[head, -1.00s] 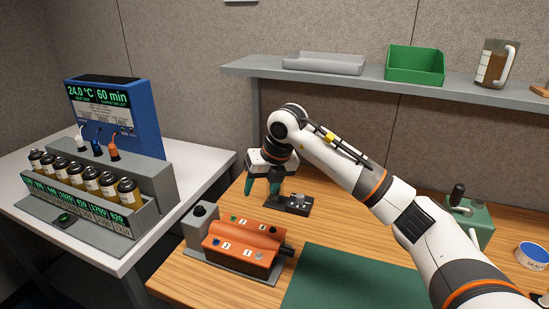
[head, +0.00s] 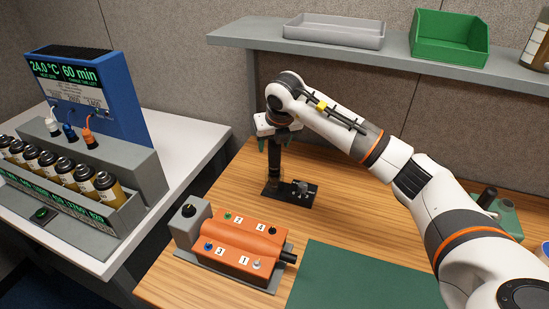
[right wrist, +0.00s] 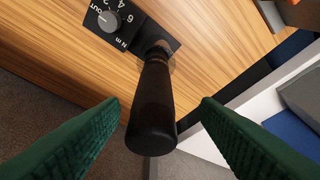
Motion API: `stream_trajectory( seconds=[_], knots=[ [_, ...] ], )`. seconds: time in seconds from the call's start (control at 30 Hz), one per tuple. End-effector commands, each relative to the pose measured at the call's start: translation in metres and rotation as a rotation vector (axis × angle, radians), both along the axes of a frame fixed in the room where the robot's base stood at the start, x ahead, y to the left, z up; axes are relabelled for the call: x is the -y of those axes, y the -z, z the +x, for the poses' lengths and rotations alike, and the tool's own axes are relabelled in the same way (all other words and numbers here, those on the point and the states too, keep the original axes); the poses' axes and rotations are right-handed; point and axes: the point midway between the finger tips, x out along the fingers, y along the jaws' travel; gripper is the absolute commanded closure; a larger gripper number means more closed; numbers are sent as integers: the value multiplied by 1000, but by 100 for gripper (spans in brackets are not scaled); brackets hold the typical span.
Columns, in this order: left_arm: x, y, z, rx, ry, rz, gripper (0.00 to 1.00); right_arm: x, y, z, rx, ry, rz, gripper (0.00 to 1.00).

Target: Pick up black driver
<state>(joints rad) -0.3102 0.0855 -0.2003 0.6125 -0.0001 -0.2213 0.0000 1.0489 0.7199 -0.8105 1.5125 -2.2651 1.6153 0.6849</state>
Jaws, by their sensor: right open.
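The black driver (head: 275,163) stands upright in a black stand (head: 299,194) with a dial, on the wooden table. My right gripper (head: 276,139) is above it, pointing down, with its green fingers open around the driver's top end. In the right wrist view the driver's handle (right wrist: 152,112) lies between the two open fingers of the right gripper (right wrist: 161,102), with a gap on each side. The dial base (right wrist: 113,20) shows beyond it. My left gripper is not in view.
An orange console box (head: 235,243) with numbered ports and a green mat (head: 360,278) lie in front of the stand. A grey shelf (head: 400,61) with a grey tray (head: 333,32) and a green bin (head: 458,38) is behind. A blue instrument with several bottles stands at left.

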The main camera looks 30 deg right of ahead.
Motion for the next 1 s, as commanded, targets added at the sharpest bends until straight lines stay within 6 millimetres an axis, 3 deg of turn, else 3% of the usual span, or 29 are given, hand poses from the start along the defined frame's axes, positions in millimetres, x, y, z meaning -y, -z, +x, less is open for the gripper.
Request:
stream_trajectory(
  seconds=[0.2,0.4,0.63,0.9,1.0],
  knots=[
    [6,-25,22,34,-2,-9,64,8,25,7,-6,1,1,43],
    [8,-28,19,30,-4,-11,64,9,46,16,-2,1,2,43],
    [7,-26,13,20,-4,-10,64,9,48,16,0,0,1,43],
    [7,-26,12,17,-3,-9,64,9,47,16,0,0,1,88],
    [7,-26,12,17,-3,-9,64,9,46,17,2,-1,1,98]
  ],
)
